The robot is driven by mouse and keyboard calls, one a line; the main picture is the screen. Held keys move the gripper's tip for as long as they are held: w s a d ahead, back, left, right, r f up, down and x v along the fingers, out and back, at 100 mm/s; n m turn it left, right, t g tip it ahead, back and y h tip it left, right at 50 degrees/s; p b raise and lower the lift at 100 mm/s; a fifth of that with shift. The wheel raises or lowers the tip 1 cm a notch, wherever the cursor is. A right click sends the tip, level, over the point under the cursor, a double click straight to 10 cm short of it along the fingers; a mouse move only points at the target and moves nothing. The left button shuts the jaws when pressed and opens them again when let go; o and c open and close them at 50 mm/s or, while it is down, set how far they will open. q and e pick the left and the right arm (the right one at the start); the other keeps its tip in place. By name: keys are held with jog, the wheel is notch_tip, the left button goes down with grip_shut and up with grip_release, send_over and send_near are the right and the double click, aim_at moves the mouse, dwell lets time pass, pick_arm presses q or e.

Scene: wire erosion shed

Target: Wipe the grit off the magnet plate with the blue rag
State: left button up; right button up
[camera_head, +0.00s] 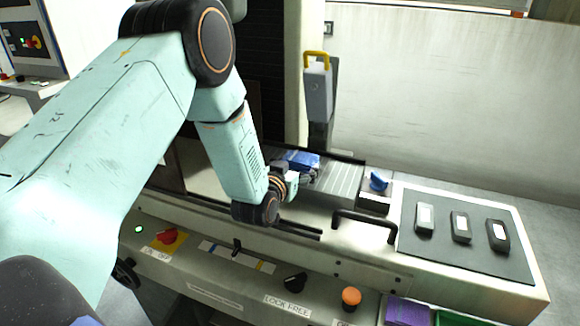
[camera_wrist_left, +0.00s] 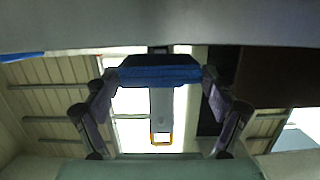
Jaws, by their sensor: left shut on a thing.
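The magnet plate (camera_head: 340,178) is a grey, finely striped slab on the machine bed, in the middle of the head view. The blue rag (camera_head: 304,156) is a folded blue bundle at the plate's left end. My left gripper (camera_head: 291,168) is shut on it, low over or against the plate; I cannot tell if the rag touches. In the left wrist view the rag (camera_wrist_left: 160,75) sits between the two dark fingers. My arm hides part of the plate's left side. Grit is too small to make out. My right gripper is not in view.
A grey post with a yellow handle (camera_head: 317,56) rises behind the plate. A blue knob (camera_head: 378,181) stands at its right end. A black bar handle (camera_head: 362,222) is in front. Front switches include an orange button (camera_head: 351,297).

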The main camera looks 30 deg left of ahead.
aim_at(322, 185)
pick_arm(q)
jog(key=shift+w+d+f, duration=0.1)
jog(key=shift+d, duration=0.55)
jog(key=shift+w+d, duration=0.15)
jog(key=shift+d, duration=1.05)
jog(key=shift+d+b, duration=0.3)
jog(key=shift+d, duration=0.1)
jog(key=shift+w+d, duration=0.2)
jog(key=shift+d, duration=1.2)
jog(key=shift+a, duration=0.15)
